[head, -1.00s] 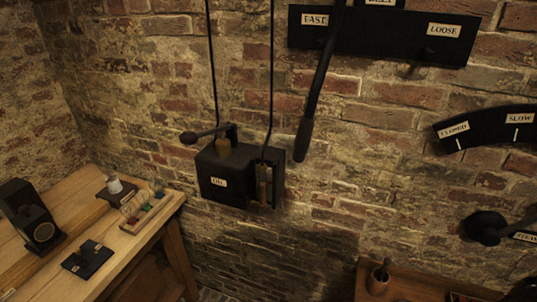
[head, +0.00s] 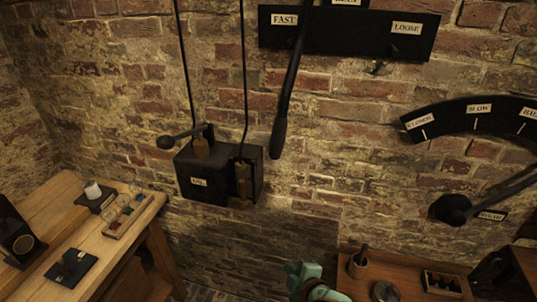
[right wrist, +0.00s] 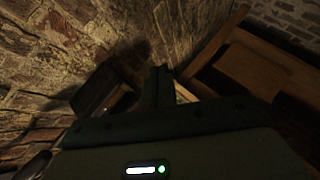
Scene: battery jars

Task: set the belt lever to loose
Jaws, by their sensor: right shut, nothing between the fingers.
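The belt lever (head: 288,80) is a long black bar on the brick wall. It hangs from a black plate (head: 350,37) and slants down and slightly left to a thick handle. The plate carries a "FAST" label (head: 284,19) on the left and a "LOOSE" label (head: 407,28) on the right. The lever crosses the plate just right of "FAST", well left of "LOOSE". My right gripper (head: 305,272), teal, is at the bottom of the head view, well below the handle and apart from it. Its dark fingers (right wrist: 162,85) are shut and empty in the right wrist view. My left gripper is out of view.
A black wall box (head: 205,178) with a small side handle hangs left of the lever. A black arc scale with another lever (head: 490,192) is to the right. A wooden shelf (head: 400,268) stands low right, a wooden bench (head: 115,245) left.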

